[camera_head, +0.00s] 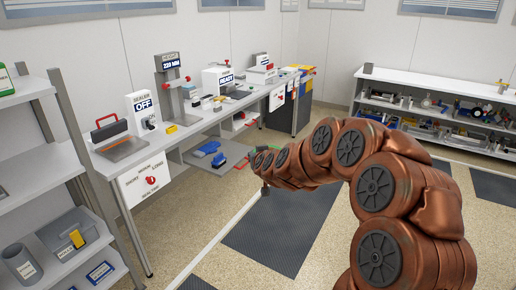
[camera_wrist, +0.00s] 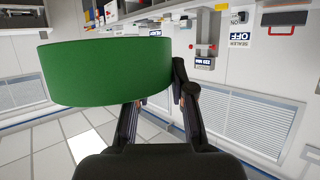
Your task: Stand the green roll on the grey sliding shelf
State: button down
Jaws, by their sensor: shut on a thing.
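The green roll (camera_wrist: 105,72) fills the left and middle of the wrist view as a wide, smooth green band. My gripper (camera_wrist: 160,98) is shut on it. One fingertip shows at the roll's right edge, and the other is hidden behind the roll. In the head view my gripper (camera_head: 264,180) is at the end of my outstretched arm, in front of the bench, and the roll is mostly hidden there. A grey shelf (camera_head: 232,152) sticks out low under the bench, with blue things on it; it looks like the sliding shelf. My gripper is to its right in the picture.
The white bench (camera_head: 190,130) runs along the wall with a sealer (camera_head: 143,105), a height stand (camera_head: 172,85) and other devices. A grey rack (camera_head: 50,160) stands at the left. A low shelf unit (camera_head: 440,110) with tools stands at the back right. Floor between is open.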

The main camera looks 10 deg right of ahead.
aim_at(236, 150)
jog(key=z, duration=0.4)
jog(key=i, duration=1.25)
jog(key=u, duration=0.6)
